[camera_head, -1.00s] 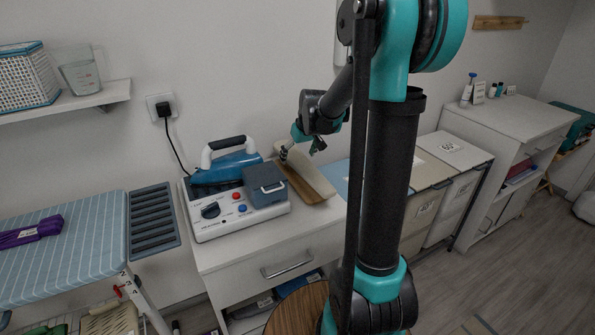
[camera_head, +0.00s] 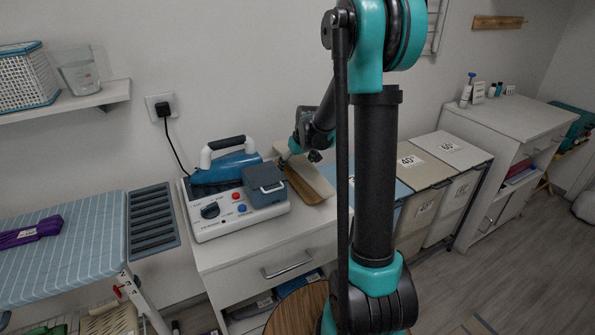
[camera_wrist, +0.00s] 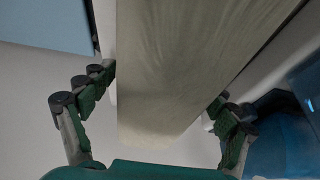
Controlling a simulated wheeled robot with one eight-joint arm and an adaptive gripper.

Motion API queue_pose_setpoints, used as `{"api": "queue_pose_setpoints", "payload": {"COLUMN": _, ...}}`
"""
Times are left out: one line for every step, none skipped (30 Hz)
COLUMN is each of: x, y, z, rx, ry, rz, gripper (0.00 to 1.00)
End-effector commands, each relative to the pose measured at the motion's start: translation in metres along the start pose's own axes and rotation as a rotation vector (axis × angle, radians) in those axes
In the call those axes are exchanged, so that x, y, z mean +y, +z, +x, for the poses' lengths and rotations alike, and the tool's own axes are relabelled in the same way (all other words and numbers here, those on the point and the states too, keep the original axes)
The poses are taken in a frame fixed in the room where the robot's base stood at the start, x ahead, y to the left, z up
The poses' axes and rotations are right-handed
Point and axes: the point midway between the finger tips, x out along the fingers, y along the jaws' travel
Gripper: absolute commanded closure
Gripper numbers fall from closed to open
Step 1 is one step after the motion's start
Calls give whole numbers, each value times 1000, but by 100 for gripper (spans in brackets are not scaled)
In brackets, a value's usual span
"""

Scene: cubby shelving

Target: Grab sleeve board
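The sleeve board (camera_head: 312,180) is a long pale padded piece over a brown wooden base, lying at an angle on the white cabinet top beside the ironing station. My gripper (camera_head: 299,157) is at its far end, close to the wall. In the wrist view, the board's wood-grained surface (camera_wrist: 185,50) runs between my gripper's fingers (camera_wrist: 162,88). The fingers are spread, one on each side, with a visible gap on the left; contact on the right is unclear. In the head view, my wrist partly hides the fingers and the board's far end.
The steam station (camera_head: 220,214) with a blue iron (camera_head: 228,168) and grey-blue box (camera_head: 265,186) stands left of the board. Lidded bins (camera_head: 425,166) stand to the right. The wall is close behind. The striped ironing board (camera_head: 70,245) is at left.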

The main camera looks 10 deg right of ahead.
Motion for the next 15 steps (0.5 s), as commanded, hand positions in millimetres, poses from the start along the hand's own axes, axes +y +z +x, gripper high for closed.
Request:
{"api": "queue_pose_setpoints", "payload": {"x": 0, "y": 0, "z": 0, "rx": 0, "ry": 0, "rz": 0, "gripper": 21}}
{"api": "queue_pose_setpoints", "payload": {"x": 0, "y": 0, "z": 0, "rx": 0, "ry": 0, "rz": 0, "gripper": 25}}
{"api": "queue_pose_setpoints", "payload": {"x": 0, "y": 0, "z": 0, "rx": 0, "ry": 0, "rz": 0, "gripper": 30}}
{"api": "queue_pose_setpoints", "payload": {"x": 0, "y": 0, "z": 0, "rx": 0, "ry": 0, "rz": 0, "gripper": 33}}
{"api": "queue_pose_setpoints", "payload": {"x": 0, "y": 0, "z": 0, "rx": 0, "ry": 0, "rz": 0, "gripper": 37}}
{"api": "queue_pose_setpoints", "payload": {"x": 0, "y": 0, "z": 0, "rx": 0, "ry": 0, "rz": 0, "gripper": 42}}
{"api": "queue_pose_setpoints", "payload": {"x": 0, "y": 0, "z": 0, "rx": 0, "ry": 0, "rz": 0, "gripper": 46}}
{"api": "queue_pose_setpoints", "payload": {"x": 0, "y": 0, "z": 0, "rx": 0, "ry": 0, "rz": 0, "gripper": 50}}
{"api": "queue_pose_setpoints", "payload": {"x": 0, "y": 0, "z": 0, "rx": 0, "ry": 0, "rz": 0, "gripper": 55}}
{"api": "queue_pose_setpoints", "payload": {"x": 0, "y": 0, "z": 0, "rx": 0, "ry": 0, "rz": 0, "gripper": 58}}
{"api": "queue_pose_setpoints", "payload": {"x": 0, "y": 0, "z": 0, "rx": 0, "ry": 0, "rz": 0, "gripper": 62}}
{"api": "queue_pose_setpoints", "payload": {"x": 0, "y": 0, "z": 0, "rx": 0, "ry": 0, "rz": 0, "gripper": 67}}
{"api": "queue_pose_setpoints", "payload": {"x": 0, "y": 0, "z": 0, "rx": 0, "ry": 0, "rz": 0, "gripper": 71}}
{"api": "queue_pose_setpoints", "payload": {"x": 0, "y": 0, "z": 0, "rx": 0, "ry": 0, "rz": 0, "gripper": 74}}
{"api": "queue_pose_setpoints", "payload": {"x": 0, "y": 0, "z": 0, "rx": 0, "ry": 0, "rz": 0, "gripper": 79}}
